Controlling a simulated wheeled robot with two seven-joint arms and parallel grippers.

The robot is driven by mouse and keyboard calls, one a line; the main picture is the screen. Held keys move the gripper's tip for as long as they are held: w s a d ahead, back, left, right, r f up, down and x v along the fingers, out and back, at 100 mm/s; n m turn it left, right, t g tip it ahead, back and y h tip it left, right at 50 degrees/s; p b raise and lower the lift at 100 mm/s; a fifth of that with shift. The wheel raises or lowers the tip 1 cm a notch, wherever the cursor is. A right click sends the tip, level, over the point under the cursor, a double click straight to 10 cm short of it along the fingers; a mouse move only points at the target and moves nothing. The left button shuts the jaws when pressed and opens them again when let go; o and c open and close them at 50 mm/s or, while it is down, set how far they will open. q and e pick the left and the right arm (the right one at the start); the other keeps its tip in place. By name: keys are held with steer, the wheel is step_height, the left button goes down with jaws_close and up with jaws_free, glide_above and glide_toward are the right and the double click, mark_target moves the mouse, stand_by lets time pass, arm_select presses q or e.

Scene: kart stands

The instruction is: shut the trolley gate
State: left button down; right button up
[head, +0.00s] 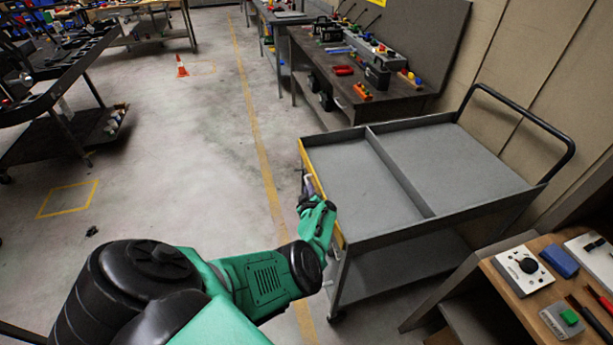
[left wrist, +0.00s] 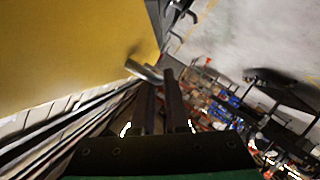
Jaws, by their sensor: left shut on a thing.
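The grey trolley (head: 452,152) stands right of centre in the head view, with a divider across its top tray. Its yellow gate (head: 305,156) shows as a thin strip along the near left end of the tray, close to the tray's edge. In the left wrist view the gate (left wrist: 70,50) fills the upper left. My left gripper (head: 309,185) is at the gate's outer face. In the left wrist view its fingers (left wrist: 167,82) are shut on the gate's metal handle (left wrist: 144,70). The head view does not show the grip clearly. My right gripper is out of view.
A workbench (head: 318,62) with tools stands behind the trolley. A wooden table (head: 510,296) with boxes and tools is at the lower right. A dark rack (head: 62,128) is at the left, and an orange cone (head: 181,66) stands farther back.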

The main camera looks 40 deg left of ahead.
arm_select(q)
steer(key=shift+w+r, duration=0.1)
steer(key=shift+r, duration=0.1)
stand_by(0.4)
steer(key=c, duration=1.3)
jaws_free()
steer(key=shift+o, duration=0.5)
steer(key=shift+f+m, duration=0.15)
steer(key=shift+m, duration=0.15)
